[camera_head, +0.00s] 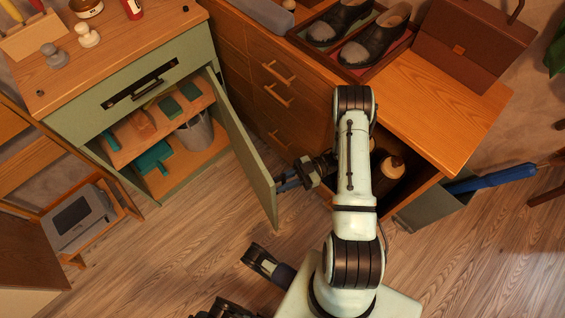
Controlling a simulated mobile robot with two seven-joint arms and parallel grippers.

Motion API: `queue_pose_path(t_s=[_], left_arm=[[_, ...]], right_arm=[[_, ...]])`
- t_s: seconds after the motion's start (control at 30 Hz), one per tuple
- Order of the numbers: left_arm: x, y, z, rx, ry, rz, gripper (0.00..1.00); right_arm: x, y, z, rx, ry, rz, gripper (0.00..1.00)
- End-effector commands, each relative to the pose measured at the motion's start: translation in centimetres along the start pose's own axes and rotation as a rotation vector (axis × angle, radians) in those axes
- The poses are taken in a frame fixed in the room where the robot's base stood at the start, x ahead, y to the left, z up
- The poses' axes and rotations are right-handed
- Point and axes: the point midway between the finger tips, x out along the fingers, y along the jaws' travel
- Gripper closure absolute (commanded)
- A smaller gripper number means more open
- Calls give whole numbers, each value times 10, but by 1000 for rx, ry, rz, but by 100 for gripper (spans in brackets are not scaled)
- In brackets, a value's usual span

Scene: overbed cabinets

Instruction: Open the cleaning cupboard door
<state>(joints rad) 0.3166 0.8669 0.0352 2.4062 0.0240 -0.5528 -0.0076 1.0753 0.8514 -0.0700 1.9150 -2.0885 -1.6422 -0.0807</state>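The green cleaning cupboard (178,182) stands at the left under a wooden top. Its door (246,150) is swung well out from the front, so the inside shows: a shelf with cloths and a brush-like item, and a grey bucket (195,133) below. My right gripper (282,184) is at the outer edge of the door, on its right side, with bluish fingers touching or very close to it. I cannot tell whether the fingers are closed on the edge. Dark parts of mine show at the bottom; the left gripper's fingers cannot be made out clearly.
A wooden drawer cabinet (300,75) stands right of the door, with shoes in a tray (358,72) and a brown case (470,45) on top. A closed-looking drawer (140,85) sits above the cupboard opening. Floor before the cupboard is clear.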

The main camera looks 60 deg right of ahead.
Motion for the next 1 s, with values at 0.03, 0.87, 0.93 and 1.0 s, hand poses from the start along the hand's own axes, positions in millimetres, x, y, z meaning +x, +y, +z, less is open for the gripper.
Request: queue_pose_path(t_s=[0.03,0.87,0.93,1.0], left_arm=[[0,0,0,0,0,0,57],[-45,14,52,13,-155,9,57],[-52,16,60,15,-182,10,57],[-59,18,68,17,-209,11,57]], right_arm=[[0,0,0,1,0,0,65],[0,0,-109,-5,1,0,65],[0,0,-126,-6,0,0,65],[0,0,-143,-5,0,0,65]])
